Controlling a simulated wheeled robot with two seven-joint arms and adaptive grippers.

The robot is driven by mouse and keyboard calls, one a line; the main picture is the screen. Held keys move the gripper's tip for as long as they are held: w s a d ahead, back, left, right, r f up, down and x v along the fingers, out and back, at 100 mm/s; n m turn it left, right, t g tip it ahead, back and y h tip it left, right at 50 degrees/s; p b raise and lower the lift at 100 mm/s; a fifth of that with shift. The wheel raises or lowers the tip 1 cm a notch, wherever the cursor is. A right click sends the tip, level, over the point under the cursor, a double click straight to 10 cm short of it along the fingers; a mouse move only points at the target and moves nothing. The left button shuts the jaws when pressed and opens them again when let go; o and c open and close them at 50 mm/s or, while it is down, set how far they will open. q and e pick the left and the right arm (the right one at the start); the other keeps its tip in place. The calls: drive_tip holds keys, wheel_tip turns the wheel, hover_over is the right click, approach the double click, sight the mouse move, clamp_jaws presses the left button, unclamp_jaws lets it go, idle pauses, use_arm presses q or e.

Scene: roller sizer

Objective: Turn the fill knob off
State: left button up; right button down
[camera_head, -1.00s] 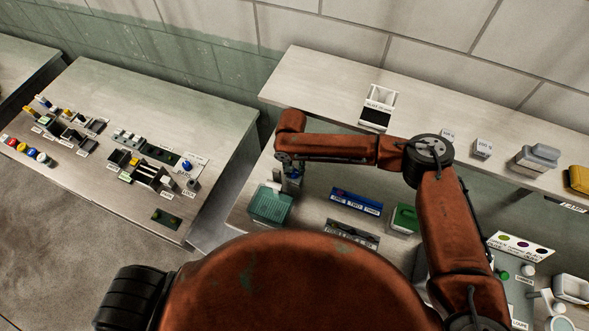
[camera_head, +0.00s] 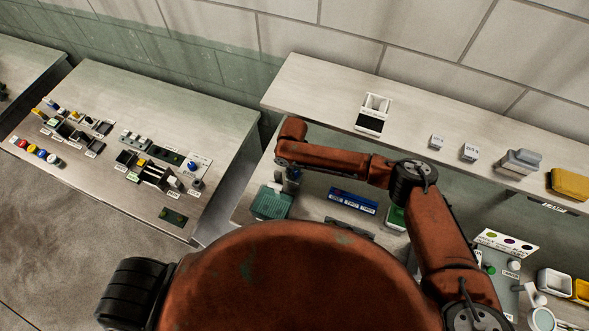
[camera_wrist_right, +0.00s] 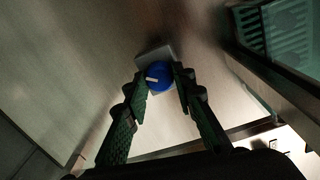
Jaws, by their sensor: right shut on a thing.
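A round blue knob (camera_wrist_right: 158,75) with a white pointer mark sits on a small grey block (camera_wrist_right: 153,55) in the right wrist view. The pointer mark is toward the left of that picture. My right gripper (camera_wrist_right: 159,84) has its two dark green fingers on either side of the knob, shut on it. In the head view my right gripper (camera_head: 291,180) reaches down at the left end of the bench, beside a teal basket (camera_head: 271,204); the knob is hidden there. No fill label is readable on the knob. My left gripper is not in view.
The basket (camera_wrist_right: 285,35) is close by in the right wrist view. A blue labelled strip (camera_head: 352,201) lies to the right on the bench. A raised shelf (camera_head: 320,85) runs behind, holding a white box (camera_head: 374,110). Another table (camera_head: 110,90) with small controls stands left.

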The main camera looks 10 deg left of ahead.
drive_tip(key=n+p, duration=0.1)
drive_tip(key=n, duration=0.2)
drive_tip(key=shift+n, duration=0.3)
drive_tip(key=shift+a+n, duration=0.1)
drive_tip(key=shift+n, duration=1.7)
drive_tip(key=c, duration=1.6)
unclamp_jaws()
wheel_tip(320, 180, up, 12)
drive_tip(key=shift+s, duration=0.15)
